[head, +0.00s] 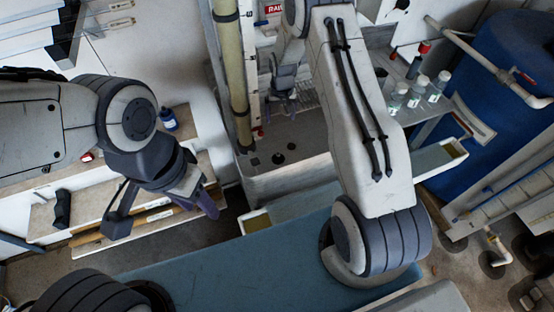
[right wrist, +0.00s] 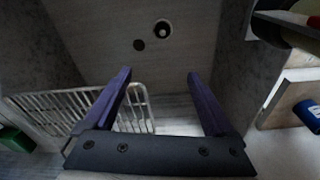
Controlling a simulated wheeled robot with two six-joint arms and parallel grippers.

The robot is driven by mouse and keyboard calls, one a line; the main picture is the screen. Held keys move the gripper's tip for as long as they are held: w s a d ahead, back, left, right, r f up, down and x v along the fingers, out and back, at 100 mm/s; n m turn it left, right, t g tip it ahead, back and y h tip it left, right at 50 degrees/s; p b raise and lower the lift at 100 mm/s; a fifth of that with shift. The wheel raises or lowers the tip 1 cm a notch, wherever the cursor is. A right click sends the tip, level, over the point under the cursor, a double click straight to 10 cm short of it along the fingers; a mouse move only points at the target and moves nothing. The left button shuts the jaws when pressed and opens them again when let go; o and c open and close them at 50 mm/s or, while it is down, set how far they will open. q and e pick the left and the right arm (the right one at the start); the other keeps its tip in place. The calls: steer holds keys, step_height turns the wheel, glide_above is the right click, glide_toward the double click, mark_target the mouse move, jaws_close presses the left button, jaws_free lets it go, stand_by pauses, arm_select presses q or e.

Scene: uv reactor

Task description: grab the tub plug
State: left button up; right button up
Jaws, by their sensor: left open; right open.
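In the right wrist view, a small dark round disc (right wrist: 139,45), which looks like the tub plug, lies on the grey tub floor (right wrist: 100,30). Beside it is a dark round drain hole (right wrist: 162,28) with a pale spot inside. In the head view, small dark round spots (head: 279,158) show in the tub (head: 310,140); I cannot tell which is the plug. My right gripper (right wrist: 159,74) is open and empty over the tub, its fingers apart from the disc; it also shows in the head view (head: 282,103). My left gripper (head: 163,213) is open and empty at the left.
A wire rack (right wrist: 75,105) lies beside the right fingers. A pale yellow vertical pipe (head: 232,70) stands at the tub's left. Several bottles (head: 415,92) stand on a shelf at right, before a blue barrel (head: 495,85). A blue bottle (head: 169,120) stands by the left arm.

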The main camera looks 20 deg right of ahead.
steer(key=b, duration=1.4)
glide_toward(278, 154)
steer(key=f, duration=0.4)
steer(key=shift+w+d+f, duration=0.25)
steer(key=shift+w+f, duration=0.1)
steer(key=shift+f, duration=0.05)
step_height(278, 154, down, 4)
steer(key=shift+w+a+f+p, duration=0.1)
steer(key=shift+w+p, duration=0.05)
steer(key=shift+p, duration=0.5)
steer(key=shift+w+f, duration=0.15)
steer(key=shift+f, duration=0.4)
steer(key=c, duration=1.4)
steer(key=shift+r, duration=0.1)
